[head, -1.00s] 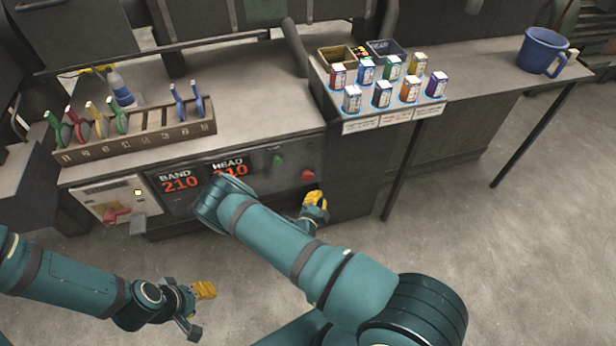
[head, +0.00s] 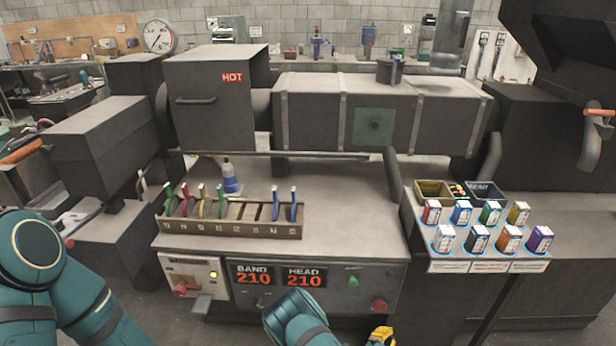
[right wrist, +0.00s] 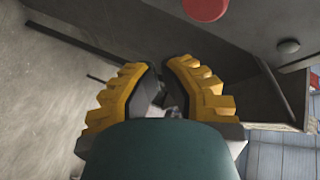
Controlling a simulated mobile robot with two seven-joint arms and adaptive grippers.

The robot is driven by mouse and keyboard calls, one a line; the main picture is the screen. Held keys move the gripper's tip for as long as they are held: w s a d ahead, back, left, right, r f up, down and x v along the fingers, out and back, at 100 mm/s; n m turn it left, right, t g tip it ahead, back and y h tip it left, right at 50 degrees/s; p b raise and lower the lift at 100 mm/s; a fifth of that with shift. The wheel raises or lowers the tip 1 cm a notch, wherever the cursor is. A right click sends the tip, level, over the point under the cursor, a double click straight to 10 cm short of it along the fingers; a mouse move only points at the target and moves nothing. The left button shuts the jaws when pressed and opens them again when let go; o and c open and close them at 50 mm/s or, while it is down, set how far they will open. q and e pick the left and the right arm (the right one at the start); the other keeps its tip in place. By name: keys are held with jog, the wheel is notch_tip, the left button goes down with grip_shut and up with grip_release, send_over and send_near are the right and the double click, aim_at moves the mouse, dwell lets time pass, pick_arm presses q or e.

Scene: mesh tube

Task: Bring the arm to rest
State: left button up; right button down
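My right arm's teal forearm (head: 297,320) shows at the bottom middle of the head view, in front of the machine's control panel. The yellow fingers of my right gripper (head: 382,337) just show at the bottom edge, below the red knob (head: 378,305). In the right wrist view my right gripper (right wrist: 161,68) has its two yellow fingers apart, with nothing held between them. A red round knob (right wrist: 206,8) shows above the fingers there. My left arm (head: 70,290) is at the lower left of the head view; its gripper is out of frame.
The control panel (head: 330,285) reads BAND 210 and HEAD 210. A slotted rack (head: 230,229) with coloured-handled tools and a blue-white bottle (head: 229,178) stand on the bench. Several small boxes (head: 461,212) stand on the right shelf. A box marked HOT (head: 215,105) stands behind.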

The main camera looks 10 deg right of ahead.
jog(key=s+d+f+m+g, duration=0.1)
jog(key=s+f+m+g, duration=0.1)
jog(key=s+m+g, duration=1.1)
jog(key=s+a+m+g+y, duration=0.2)
jog(key=s+a+m+y, duration=0.3)
jog(key=s+a+m, duration=0.35)
jog(key=s+a+r+m+y, duration=0.25)
jog(key=a+m+y, duration=0.3)
jog(key=m, duration=0.45)
jog(key=w+a+r+m+t+y, duration=0.5)
jog(key=w+a+r+m, duration=0.3)
jog(key=m, duration=1.2)
notch_tip(320, 180, up, 2)
jog(key=shift+w+a+r+t, duration=0.2)
jog(key=shift+w+a+t, duration=0.1)
jog(key=shift+a+t, duration=0.45)
